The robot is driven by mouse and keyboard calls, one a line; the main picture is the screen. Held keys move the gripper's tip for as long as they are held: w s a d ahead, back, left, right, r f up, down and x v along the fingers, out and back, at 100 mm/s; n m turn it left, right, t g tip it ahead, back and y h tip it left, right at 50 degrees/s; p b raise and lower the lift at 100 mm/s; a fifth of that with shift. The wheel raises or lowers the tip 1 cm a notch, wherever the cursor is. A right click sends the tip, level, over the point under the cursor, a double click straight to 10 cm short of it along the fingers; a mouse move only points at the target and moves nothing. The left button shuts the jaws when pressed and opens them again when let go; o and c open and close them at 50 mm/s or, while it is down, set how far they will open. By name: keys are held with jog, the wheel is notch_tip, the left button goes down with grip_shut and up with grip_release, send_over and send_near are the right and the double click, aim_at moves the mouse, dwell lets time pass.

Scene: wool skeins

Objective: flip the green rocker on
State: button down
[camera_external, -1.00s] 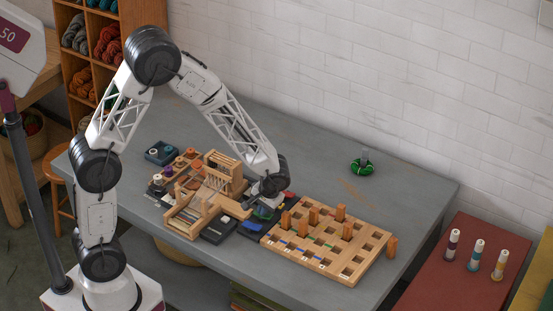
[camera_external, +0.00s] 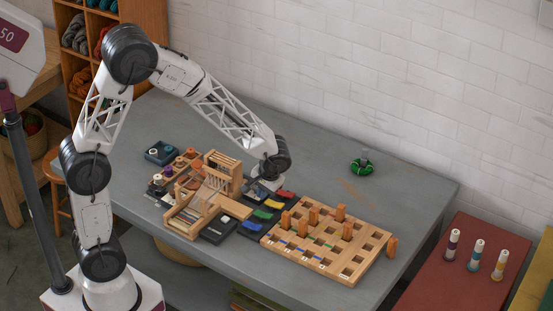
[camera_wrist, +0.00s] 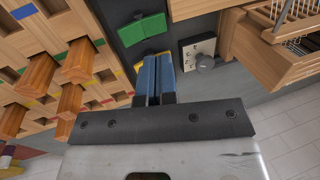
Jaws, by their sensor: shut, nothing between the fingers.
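The green rocker (camera_external: 262,214) sits in a row of coloured rockers on a dark strip. In the wrist view the green rocker (camera_wrist: 146,36) lies just beyond my fingertips, a little to the left, and shows whole. Its two halves meet at a crease; I cannot tell for sure which half is pressed. My gripper (camera_wrist: 153,57) is shut and empty, its blue-grey fingers together, apart from the green rocker. The yellow rocker (camera_external: 273,204) is partly behind the fingers in the wrist view. In the external view my gripper (camera_external: 253,189) is beside the far part of the strip.
Red (camera_external: 285,196) and blue (camera_external: 250,225) rockers share the strip. A wooden peg board (camera_external: 345,268) with several upright blocks stands to the right, a wooden loom (camera_external: 190,222) to the left. The table's back right is mostly clear.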

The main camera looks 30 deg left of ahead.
jog(key=a+v, duration=0.1)
jog(key=v, duration=0.5)
jog(key=shift+a+r, duration=0.25)
jog(key=shift+r, duration=0.25)
jog(key=s+a+r+h, duration=0.1)
jog(key=s+a+r, duration=0.45)
jog(key=a, duration=0.25)
jog(key=s+a+r+h, duration=0.1)
jog(key=s+a+r, duration=0.3)
jog(key=a+r, duration=0.25)
jog(key=s+a+r+t+h, duration=0.1)
jog(key=s+a+r+t, duration=0.1)
jog(key=s+a, duration=0.8)
jog(key=shift+s+r+t, duration=0.3)
jog(key=shift+s+r, duration=0.5)
jog(key=shift+s, duration=1.15)
